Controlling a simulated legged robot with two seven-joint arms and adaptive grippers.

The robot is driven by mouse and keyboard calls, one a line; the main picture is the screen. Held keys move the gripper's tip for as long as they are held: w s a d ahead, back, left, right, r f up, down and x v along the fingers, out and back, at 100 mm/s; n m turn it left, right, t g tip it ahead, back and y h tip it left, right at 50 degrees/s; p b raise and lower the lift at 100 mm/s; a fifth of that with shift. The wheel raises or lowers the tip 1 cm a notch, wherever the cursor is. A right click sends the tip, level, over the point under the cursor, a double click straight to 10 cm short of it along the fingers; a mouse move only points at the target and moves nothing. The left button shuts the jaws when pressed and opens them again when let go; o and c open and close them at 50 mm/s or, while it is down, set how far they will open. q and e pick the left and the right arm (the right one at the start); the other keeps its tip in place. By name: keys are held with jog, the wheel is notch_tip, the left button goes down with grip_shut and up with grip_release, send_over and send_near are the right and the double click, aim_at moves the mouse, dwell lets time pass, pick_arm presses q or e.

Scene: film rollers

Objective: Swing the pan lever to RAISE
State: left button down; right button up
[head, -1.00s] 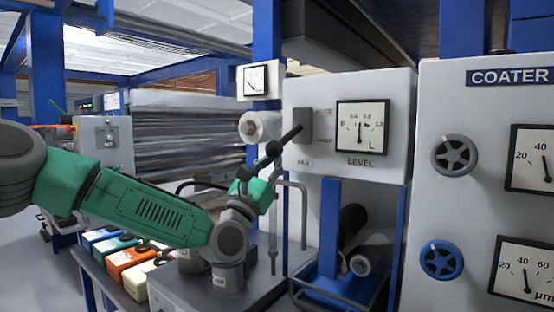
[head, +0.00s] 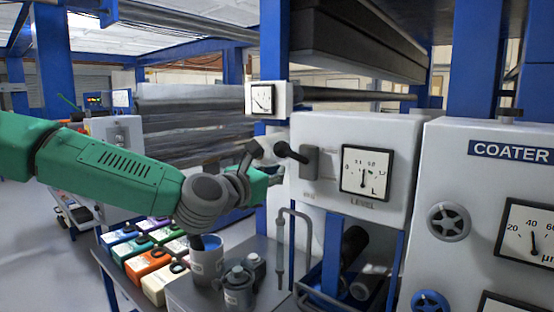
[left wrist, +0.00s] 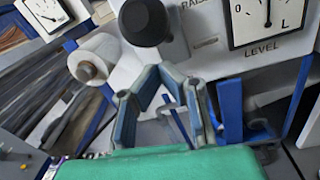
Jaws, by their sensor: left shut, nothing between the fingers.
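The pan lever (head: 292,153) is a dark handle with a rounded end on a grey block, on the white LEVEL panel (head: 330,132). It points left and slightly up in the head view. In the left wrist view its round knob (left wrist: 145,20) is large at the top, beside a partly hidden RAISE label (left wrist: 196,5). My left gripper (head: 279,174) is just below and left of the lever; its fingers (left wrist: 163,78) are shut and empty, apart from the knob in the wrist picture. The lever's shaft is mostly hidden behind the knob there.
The LEVEL dial (head: 366,172) is right of the lever. A bent grey pipe (head: 281,235) and a blue post (head: 333,255) stand below. Cans (head: 206,262) and coloured containers (head: 150,262) occupy the lower left. The COATER cabinet (head: 480,190) is at right.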

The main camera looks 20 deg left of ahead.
pick_arm(q)
jog(key=shift+w+d+r+g+p, duration=0.1)
jog(key=shift+d+r+g+p, duration=0.05)
jog(key=shift+r+p, duration=0.35)
jog(key=shift+w+d+r+g+p, duration=0.15)
jog(key=shift+r+p, duration=0.2)
jog(key=shift+r, duration=0.2)
jog(key=shift+a+r, duration=0.1)
jog(key=shift+a, duration=0.05)
notch_tip(320, 180, down, 4)
jog(key=b, duration=0.4)
jog(key=b+v, duration=0.1)
jog(key=v, duration=0.8)
jog(key=shift+a+r, duration=0.25)
jog(key=shift+r, duration=0.05)
jog(key=shift+a, duration=0.1)
